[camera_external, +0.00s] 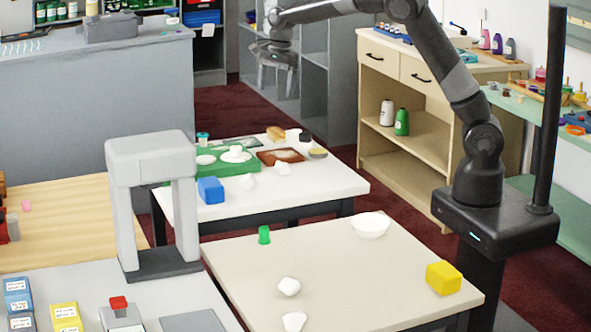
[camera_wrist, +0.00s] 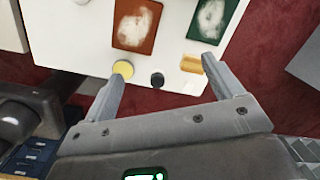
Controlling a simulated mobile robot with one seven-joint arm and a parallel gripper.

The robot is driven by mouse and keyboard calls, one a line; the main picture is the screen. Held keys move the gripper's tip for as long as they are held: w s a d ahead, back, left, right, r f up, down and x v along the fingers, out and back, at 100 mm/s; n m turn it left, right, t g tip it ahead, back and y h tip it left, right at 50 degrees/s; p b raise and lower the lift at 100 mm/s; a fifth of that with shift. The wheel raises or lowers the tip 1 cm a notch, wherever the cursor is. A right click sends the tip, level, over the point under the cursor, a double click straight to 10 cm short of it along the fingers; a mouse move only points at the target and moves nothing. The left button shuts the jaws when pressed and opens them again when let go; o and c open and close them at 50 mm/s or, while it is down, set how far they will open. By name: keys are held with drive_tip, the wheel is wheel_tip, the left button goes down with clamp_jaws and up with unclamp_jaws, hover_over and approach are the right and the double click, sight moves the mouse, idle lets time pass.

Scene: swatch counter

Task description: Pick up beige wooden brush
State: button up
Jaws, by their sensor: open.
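The beige wooden brush (camera_wrist: 190,64) lies near the edge of the white table in the wrist view, by the tip of my right-hand finger, which partly covers it. In the external view it appears as a small tan block (camera_external: 276,133) at the back of the far white table (camera_external: 330,185). My gripper (camera_external: 277,82) hangs well above that table's back edge, fingers pointing down. In the wrist view my gripper (camera_wrist: 164,74) is open, with nothing held between its spread fingers.
Beside the brush are a dark round object (camera_wrist: 157,79) and a yellow round object (camera_wrist: 122,69). A brown mat (camera_wrist: 124,42) and a green mat (camera_wrist: 202,34) with whitish patches lie further in. Grey shelving (camera_external: 313,80) stands behind my gripper.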

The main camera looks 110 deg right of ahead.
drive_tip(key=s+d+f+m+g, duration=0.1)
drive_tip(key=s+d+f+m, duration=0.1)
drive_tip(key=d+f+m, duration=0.3)
drive_tip(key=s+d+f+m, duration=0.1)
drive_tip(key=s+d+f, duration=0.1)
drive_tip(key=d, duration=0.4)
hover_over(276, 130)
drive_tip(key=f, duration=0.5)
drive_tip(key=shift+w+d, duration=0.1)
drive_tip(key=shift+d, duration=0.1)
drive_tip(key=shift+a+f, duration=0.15)
drive_tip(key=shift+f, duration=1.45)
drive_tip(key=shift+a+f, duration=0.1)
drive_tip(key=shift+f, duration=1.5)
drive_tip(key=c, duration=1.1)
